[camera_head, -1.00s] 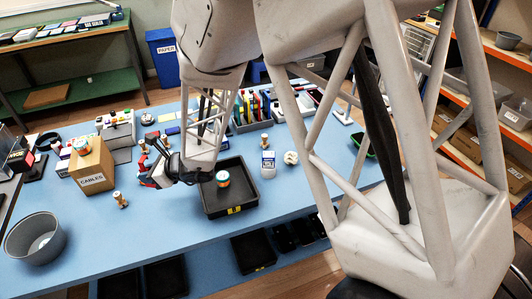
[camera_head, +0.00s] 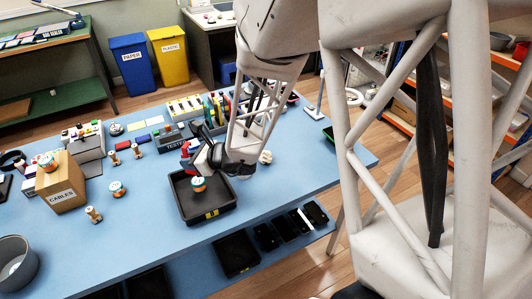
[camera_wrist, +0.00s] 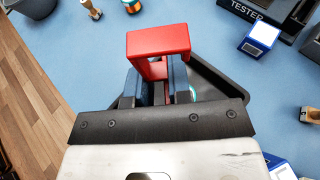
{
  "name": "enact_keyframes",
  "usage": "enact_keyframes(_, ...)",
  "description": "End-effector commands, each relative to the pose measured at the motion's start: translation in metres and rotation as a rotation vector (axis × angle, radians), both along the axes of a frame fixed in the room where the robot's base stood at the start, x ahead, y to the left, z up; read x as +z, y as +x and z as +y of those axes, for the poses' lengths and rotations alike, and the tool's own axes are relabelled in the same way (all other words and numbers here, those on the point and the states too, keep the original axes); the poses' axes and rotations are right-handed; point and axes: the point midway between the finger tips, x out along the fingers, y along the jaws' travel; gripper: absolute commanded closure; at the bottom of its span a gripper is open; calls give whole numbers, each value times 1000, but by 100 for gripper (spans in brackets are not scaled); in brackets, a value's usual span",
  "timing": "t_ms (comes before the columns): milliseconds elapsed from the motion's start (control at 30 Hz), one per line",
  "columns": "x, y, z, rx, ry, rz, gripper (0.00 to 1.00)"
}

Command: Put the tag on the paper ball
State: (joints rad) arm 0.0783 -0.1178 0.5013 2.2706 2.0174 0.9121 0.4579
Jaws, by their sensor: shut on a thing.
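The paper ball (camera_head: 265,157) is a small white crumpled lump on the blue table, just right of my wrist in the head view. I do not see it in the wrist view. My gripper (camera_wrist: 153,80) is shut on a red bracket-shaped piece (camera_wrist: 158,43), which may be the tag; no separate tag can be made out. In the head view, my gripper (camera_head: 192,153) is above the table near the back edge of the black tray, left of the paper ball, with the red piece at its tip.
The black tray (camera_head: 190,208) holds a teal-and-orange roll (camera_head: 199,185). A cardboard box marked CABLES (camera_head: 63,190), a similar roll (camera_head: 118,188) and wooden pegs (camera_head: 93,215) stand to the left. The tester rack (camera_head: 172,140) is behind.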

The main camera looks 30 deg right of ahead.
Motion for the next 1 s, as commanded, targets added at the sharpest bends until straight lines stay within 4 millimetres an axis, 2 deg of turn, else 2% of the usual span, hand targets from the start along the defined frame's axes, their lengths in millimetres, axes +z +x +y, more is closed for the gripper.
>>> enact_keyframes(100,1,-7,-23,-35,-1,0,100)
enact_keyframes(400,5,-27,-76,-121,-1,-1,100)
enact_keyframes(1000,9,-80,-166,-288,-4,-2,100)
